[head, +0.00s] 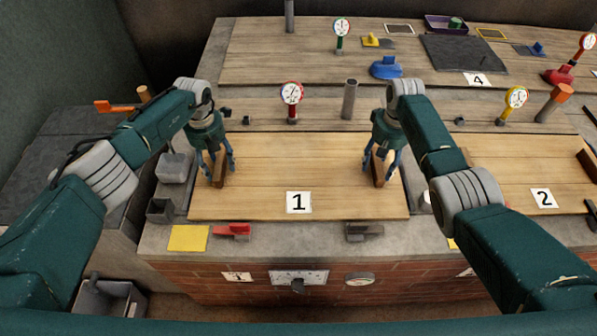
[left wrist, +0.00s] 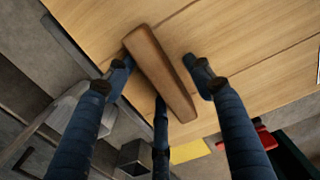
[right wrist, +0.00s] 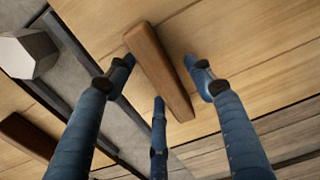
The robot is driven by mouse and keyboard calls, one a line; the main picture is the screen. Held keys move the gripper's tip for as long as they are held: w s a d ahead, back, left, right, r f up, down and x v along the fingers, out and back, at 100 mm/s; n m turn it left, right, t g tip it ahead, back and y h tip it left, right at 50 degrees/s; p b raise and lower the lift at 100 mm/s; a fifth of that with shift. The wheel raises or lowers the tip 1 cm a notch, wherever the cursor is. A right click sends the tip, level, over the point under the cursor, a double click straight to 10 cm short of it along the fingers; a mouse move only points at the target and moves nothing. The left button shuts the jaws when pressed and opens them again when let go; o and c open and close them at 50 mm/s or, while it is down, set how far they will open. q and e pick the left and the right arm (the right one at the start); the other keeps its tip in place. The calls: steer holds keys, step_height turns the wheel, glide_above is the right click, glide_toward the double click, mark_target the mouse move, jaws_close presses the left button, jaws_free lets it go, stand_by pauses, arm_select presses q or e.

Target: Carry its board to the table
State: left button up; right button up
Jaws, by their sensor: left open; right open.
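The wooden board (head: 297,155) with the number 1 card (head: 299,202) lies flat on the grey counter. It has a brown bar handle near each end. My left gripper (head: 219,175) is open over the left handle, which shows in the left wrist view (left wrist: 163,77) between the spread blue fingers. My right gripper (head: 380,174) is open over the right handle, which shows between its fingers in the right wrist view (right wrist: 163,77). Whether any finger touches a handle I cannot tell. Both grippers are empty.
Board 2 (head: 495,180) lies to the right, its near handle close to my right arm. A red-rimmed dial (head: 291,93) and a grey post (head: 349,98) stand behind board 1. A red clip (head: 233,230) and yellow square (head: 188,238) lie at the front edge.

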arm_select(q)
jaws_close()
arm_select(e)
jaws_close()
